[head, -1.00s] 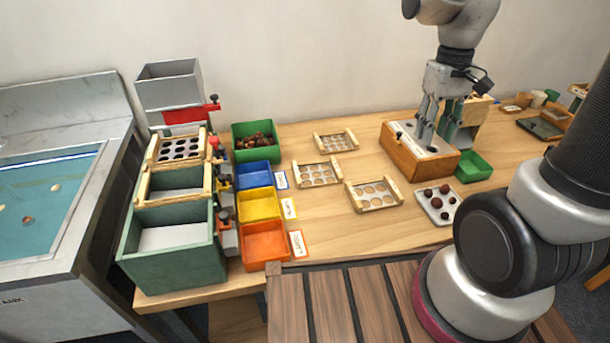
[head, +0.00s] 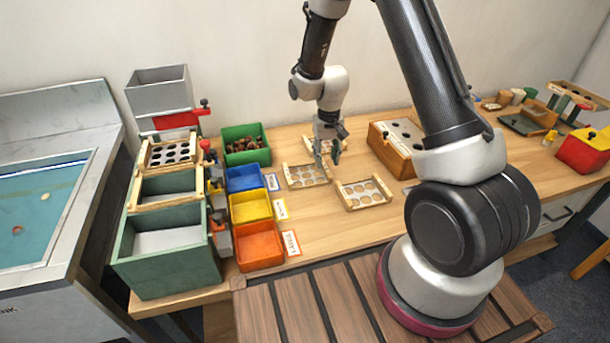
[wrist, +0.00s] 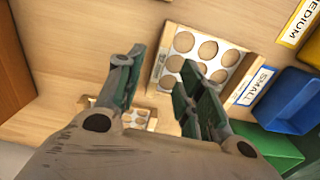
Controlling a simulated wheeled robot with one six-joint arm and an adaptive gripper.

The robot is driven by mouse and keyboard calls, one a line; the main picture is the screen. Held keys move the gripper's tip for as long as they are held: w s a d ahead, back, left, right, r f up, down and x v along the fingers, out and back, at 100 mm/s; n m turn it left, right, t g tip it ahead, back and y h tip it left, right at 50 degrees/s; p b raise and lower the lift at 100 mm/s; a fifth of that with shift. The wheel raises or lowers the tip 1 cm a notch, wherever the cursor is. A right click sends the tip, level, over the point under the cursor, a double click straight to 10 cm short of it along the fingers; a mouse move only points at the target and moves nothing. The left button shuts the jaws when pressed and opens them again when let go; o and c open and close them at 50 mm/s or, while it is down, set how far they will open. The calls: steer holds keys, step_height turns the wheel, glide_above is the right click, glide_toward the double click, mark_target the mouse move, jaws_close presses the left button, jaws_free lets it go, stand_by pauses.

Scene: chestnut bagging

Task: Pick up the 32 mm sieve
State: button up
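Several pale wooden sieves with round holes lie on the table, and I cannot read a size on any. A middle sieve (head: 300,184) lies below my gripper; it also shows in the wrist view (wrist: 220,58). A front-right sieve (head: 348,201) lies beside it. A back sieve is partly hidden by my gripper in the head view; the wrist view shows part of it (wrist: 138,122) between the fingers. Another sieve (head: 152,158) sits on the green stand at left. My gripper (head: 328,162) is open and empty above the right side of the middle sieve; its fingers (wrist: 158,72) are spread apart.
Green (head: 230,159), blue (head: 240,186), yellow (head: 250,217) and orange (head: 262,258) bins stand left of the sieves; chestnuts fill the green one. A wooden box (head: 390,154) stands to the right. Bare table lies in front of the sieves.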

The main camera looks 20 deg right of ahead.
mark_target(326, 167)
step_height(326, 167, down, 4)
steer(key=shift+w+r, duration=0.1)
steer(key=shift+r, duration=0.1)
steer(key=shift+c, duration=0.3)
jaws_close()
